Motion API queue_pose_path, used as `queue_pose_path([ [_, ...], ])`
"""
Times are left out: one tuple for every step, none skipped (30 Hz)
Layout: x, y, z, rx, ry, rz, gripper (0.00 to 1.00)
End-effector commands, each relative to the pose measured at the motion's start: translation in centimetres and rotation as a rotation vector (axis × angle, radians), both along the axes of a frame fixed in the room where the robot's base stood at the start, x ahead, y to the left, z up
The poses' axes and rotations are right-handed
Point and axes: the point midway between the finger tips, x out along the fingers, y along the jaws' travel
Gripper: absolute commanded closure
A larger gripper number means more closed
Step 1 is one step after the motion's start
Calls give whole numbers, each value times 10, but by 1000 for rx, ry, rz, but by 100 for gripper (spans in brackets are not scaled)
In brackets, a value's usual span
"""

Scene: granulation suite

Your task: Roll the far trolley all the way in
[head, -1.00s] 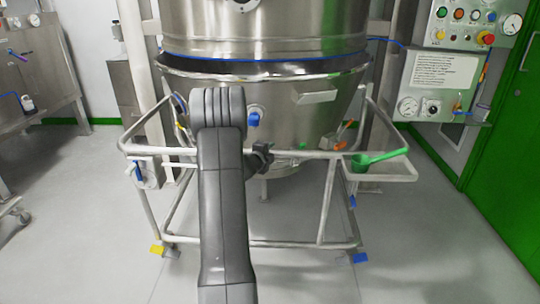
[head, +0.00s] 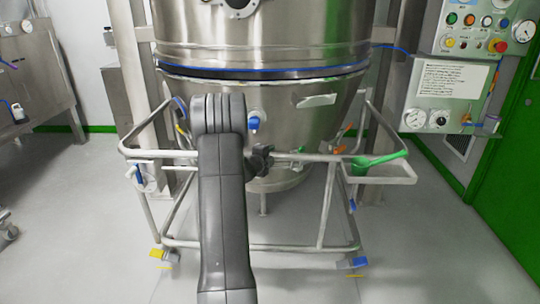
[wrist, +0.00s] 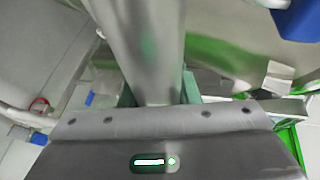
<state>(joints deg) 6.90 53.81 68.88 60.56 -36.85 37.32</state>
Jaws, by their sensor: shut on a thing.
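The trolley is a steel tube frame (head: 280,244) that carries a cone-shaped steel bowl (head: 285,115). In the head view it stands directly ahead of me, under a steel upper vessel (head: 265,30). The bowl's rim lies close beneath the vessel's lower edge, with a dark band between them. My gripper (head: 262,160) is shut on the trolley's front rail, partly hidden behind my arm. In the wrist view the rail (wrist: 145,45) runs between the fingers of my gripper (wrist: 158,92). My arm hides part of the bowl and frame.
A green scoop (head: 378,160) lies on the trolley's right side tray (head: 390,179). Coloured foot pedals (head: 357,262) sit at the frame's lower corners. A control panel (head: 475,35) and green door (head: 510,180) are at right. A steel cabinet (head: 30,75) is at left. Grey floor is clear on both sides.

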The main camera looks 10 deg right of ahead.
Motion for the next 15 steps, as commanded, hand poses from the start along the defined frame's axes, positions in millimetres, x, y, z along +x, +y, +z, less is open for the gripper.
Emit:
queue_pose_path([
  [3, 0, 7, -5, -13, 1, 100],
  [3, 0, 7, -5, -13, 1, 100],
  [3, 0, 7, -5, -13, 1, 65],
  [3, 0, 7, -5, -14, 2, 59],
  [3, 0, 8, -5, -14, 2, 53],
  [3, 0, 8, -4, -14, 2, 50],
  [3, 0, 8, -4, -14, 2, 50],
  [3, 0, 8, -4, -14, 2, 50],
  [3, 0, 8, -4, -14, 2, 50],
  [3, 0, 8, -4, -14, 2, 50],
  [3, 0, 7, -4, -14, 2, 50],
  [3, 0, 7, -4, -14, 2, 50],
  [3, 0, 8, -4, -14, 2, 50],
  [3, 0, 8, -4, -14, 2, 50],
  [2, 1, 8, -4, -14, 2, 50],
])
